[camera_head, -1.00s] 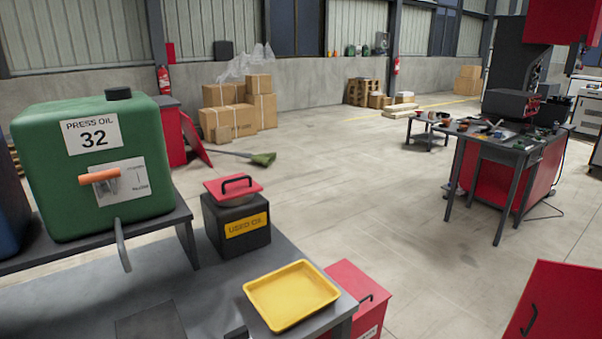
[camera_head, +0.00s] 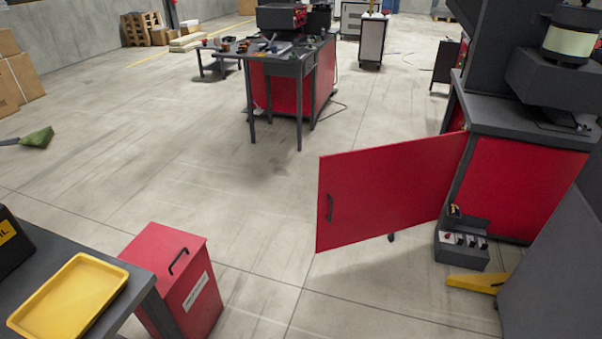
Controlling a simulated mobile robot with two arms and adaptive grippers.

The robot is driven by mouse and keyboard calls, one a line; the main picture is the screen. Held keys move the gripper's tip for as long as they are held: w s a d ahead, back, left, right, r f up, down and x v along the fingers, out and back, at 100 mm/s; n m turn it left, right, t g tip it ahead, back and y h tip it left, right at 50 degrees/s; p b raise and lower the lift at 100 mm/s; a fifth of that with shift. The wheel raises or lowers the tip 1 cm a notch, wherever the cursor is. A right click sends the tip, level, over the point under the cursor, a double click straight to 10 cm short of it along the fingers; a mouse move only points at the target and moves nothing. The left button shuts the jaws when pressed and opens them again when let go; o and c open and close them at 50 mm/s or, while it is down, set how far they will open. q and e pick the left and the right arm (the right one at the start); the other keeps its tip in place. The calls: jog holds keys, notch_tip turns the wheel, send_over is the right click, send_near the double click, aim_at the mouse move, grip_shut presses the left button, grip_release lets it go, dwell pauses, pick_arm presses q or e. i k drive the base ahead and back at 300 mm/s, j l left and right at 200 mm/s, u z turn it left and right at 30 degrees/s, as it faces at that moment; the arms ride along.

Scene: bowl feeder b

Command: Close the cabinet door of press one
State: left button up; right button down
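The red cabinet door (camera_head: 388,190) of a press stands swung wide open in the right half of the head view. It hangs from its right edge on the red press cabinet (camera_head: 515,185), and a black handle (camera_head: 330,208) sits near its free left edge. The press (camera_head: 560,75) has a grey top and dark upper parts. I cannot read a number on it. Neither of my grippers shows in the view.
A red lidded bin (camera_head: 175,275) stands at the lower left beside a grey bench with a yellow tray (camera_head: 68,297). A control box (camera_head: 461,248) and a yellow floor piece (camera_head: 478,283) lie by the cabinet. A workbench (camera_head: 283,70) stands behind. Floor left of the door is clear.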

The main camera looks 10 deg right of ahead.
aim_at(364, 194)
jog(key=i+l+z, duration=0.1)
jog(key=z, duration=0.85)
